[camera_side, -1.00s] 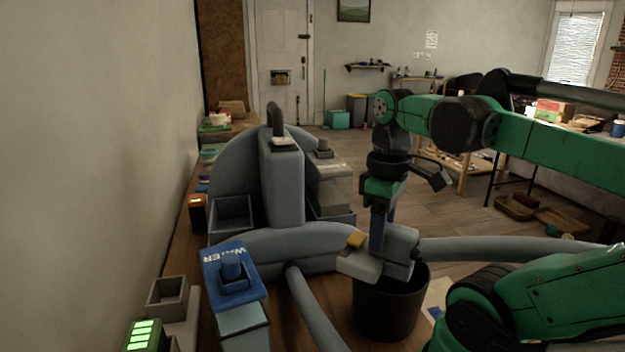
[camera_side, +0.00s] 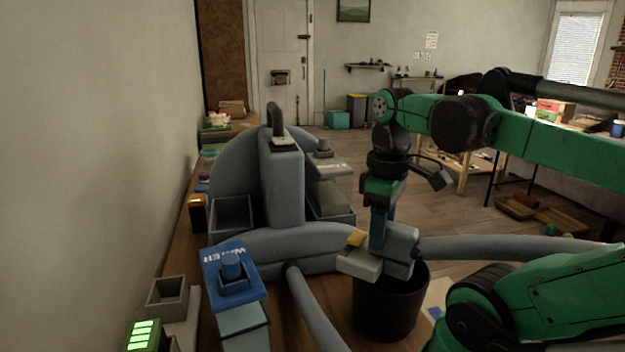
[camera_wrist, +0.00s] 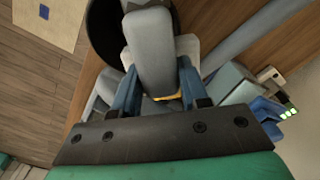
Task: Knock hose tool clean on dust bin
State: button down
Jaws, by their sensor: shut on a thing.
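The hose tool (camera_side: 403,241) is a grey head with a pale block and a yellow tab at its left end, and a grey hose leads off to its right. My gripper (camera_side: 379,236) points down and is shut on the tool. In the wrist view the blue fingers of my gripper (camera_wrist: 163,92) sit on either side of the grey tool (camera_wrist: 151,50). The black dust bin (camera_side: 388,308) stands below, and the tool is over its rim. I cannot tell whether they touch. In the wrist view the bin (camera_wrist: 104,28) shows partly behind the tool.
A large grey cleaning machine (camera_side: 283,185) stands left of my gripper, with a grey hose curving in front. A blue box marked WATER (camera_side: 232,273) is at the front left. A green-lit block (camera_side: 146,335) is at the lower left. Wooden floor is open behind.

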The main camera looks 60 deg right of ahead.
notch_tip(320, 180, down, 2)
jog(key=shift+f, duration=0.15)
jog(key=shift+r, duration=1.2)
jog(key=shift+r, duration=3)
